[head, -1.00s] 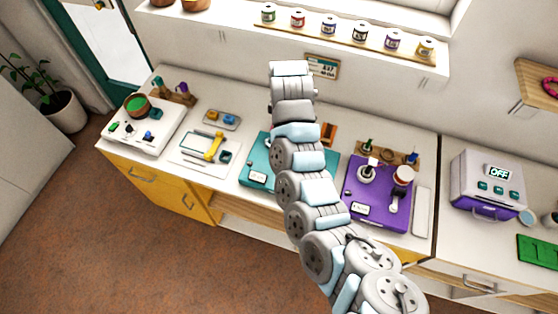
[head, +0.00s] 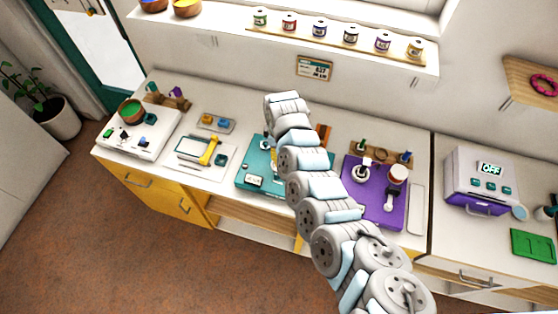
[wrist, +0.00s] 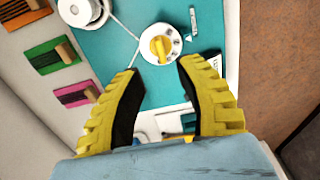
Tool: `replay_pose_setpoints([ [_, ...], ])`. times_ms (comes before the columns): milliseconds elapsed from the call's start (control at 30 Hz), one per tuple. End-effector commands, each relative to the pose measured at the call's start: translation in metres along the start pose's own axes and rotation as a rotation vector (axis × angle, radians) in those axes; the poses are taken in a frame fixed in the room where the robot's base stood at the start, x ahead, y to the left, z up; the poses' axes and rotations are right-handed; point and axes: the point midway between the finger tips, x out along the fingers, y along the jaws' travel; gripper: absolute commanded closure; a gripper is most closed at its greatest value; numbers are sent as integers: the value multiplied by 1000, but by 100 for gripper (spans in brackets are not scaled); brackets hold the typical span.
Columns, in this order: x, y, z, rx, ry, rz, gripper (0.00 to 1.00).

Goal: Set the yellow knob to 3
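The yellow knob (wrist: 160,46) sits on a round white dial with small dark marks, on the teal board (wrist: 115,48). In the wrist view the knob is just beyond my fingertips, roughly centred between them. My gripper (wrist: 156,72) is open, with yellow ribbed fingers and dark inner pads, and nothing is between them. The dial's numbers are too small to read. In the head view my arm covers much of the teal board (head: 255,168), and the knob is hidden or too small to tell.
A white round part (wrist: 84,10) is on the teal board. Orange, green and pink blocks with wooden pegs lie beside it. The purple board (head: 375,205) is right of my arm, and a white board with a yellow handle (head: 208,150) is left.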

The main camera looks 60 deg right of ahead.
Motion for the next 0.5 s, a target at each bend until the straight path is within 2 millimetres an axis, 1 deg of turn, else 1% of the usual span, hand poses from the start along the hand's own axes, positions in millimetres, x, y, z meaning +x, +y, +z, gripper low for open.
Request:
replay_pose_setpoints([
  [500, 56, -1, 0, -1, -3, -1, 64],
])
